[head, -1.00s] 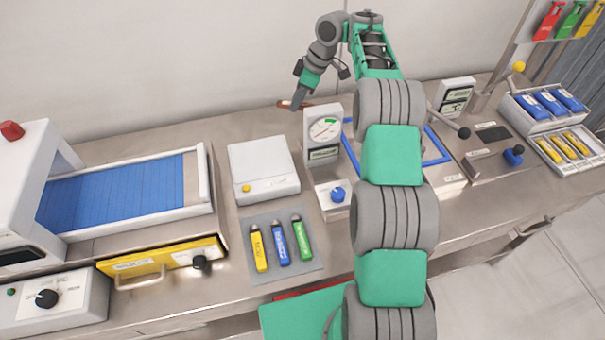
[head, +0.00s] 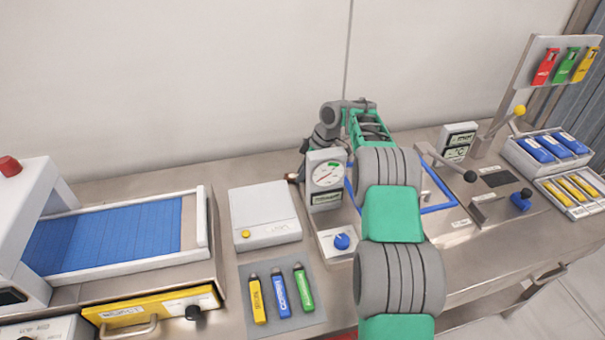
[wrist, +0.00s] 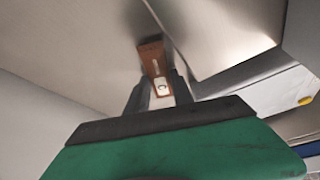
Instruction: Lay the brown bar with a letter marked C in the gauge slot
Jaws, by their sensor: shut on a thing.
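In the wrist view a brown bar (wrist: 151,58) with a pale label lies between the two dark fingers of my gripper (wrist: 160,92), which is shut on it. A mark shows on the label, but I cannot read the letter. In the head view my gripper is mostly hidden behind the dial gauge (head: 326,181), at the back of the counter. Only a small brown end of the bar (head: 291,177) shows left of the gauge. I cannot make out the gauge slot in either view.
A white box with a yellow button (head: 262,212) stands left of the gauge, and a blue-knob box (head: 340,243) in front. A blue-edged panel (head: 440,208) lies to the right. A grey mat (head: 262,323) holds yellow, blue and green sticks. The back wall is close behind my gripper.

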